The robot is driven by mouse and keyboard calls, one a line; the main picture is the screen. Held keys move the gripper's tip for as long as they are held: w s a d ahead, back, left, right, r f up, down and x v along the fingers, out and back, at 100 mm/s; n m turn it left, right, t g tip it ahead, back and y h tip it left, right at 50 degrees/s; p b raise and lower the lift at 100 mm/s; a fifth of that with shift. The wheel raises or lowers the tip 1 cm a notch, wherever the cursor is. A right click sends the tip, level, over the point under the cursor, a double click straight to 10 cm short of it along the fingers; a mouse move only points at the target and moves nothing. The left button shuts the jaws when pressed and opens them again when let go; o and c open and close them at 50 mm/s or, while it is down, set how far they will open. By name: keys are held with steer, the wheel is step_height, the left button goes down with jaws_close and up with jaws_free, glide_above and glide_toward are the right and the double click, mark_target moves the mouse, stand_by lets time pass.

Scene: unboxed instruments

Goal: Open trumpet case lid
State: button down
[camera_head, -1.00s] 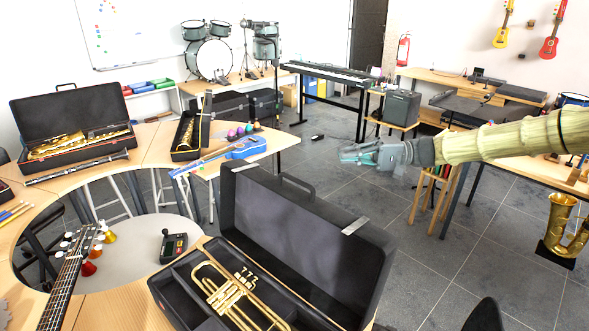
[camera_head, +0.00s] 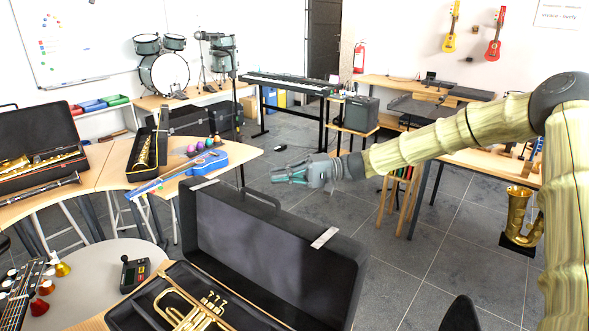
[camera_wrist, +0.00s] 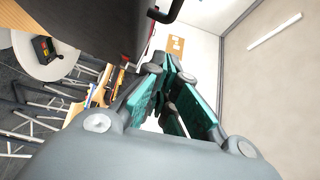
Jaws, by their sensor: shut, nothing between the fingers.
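The black trumpet case (camera_head: 160,312) lies on the table at the bottom of the head view. Its lid (camera_head: 262,255) stands raised, roughly upright, behind the base. A brass trumpet (camera_head: 190,309) lies inside, partly cut off by the frame edge. My gripper (camera_head: 274,175) is above and beyond the lid, apart from it, with its fingers pointing left. It is shut and empty. In the wrist view the teal finger pads (camera_wrist: 170,75) come together, and the dark lid (camera_wrist: 95,22) shows at upper left with its handle.
A blue guitar (camera_head: 195,168) lies on the curved table behind the case. A small dark device (camera_head: 133,275) sits left of the case. An acoustic guitar neck (camera_head: 18,295) stands at lower left. Open floor (camera_head: 400,265) lies right of the lid.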

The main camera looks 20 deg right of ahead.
steer(key=s+a+p, duration=0.2)
steer(key=a, duration=0.3)
steer(key=shift+a, duration=0.3)
steer(key=shift+s, duration=0.15)
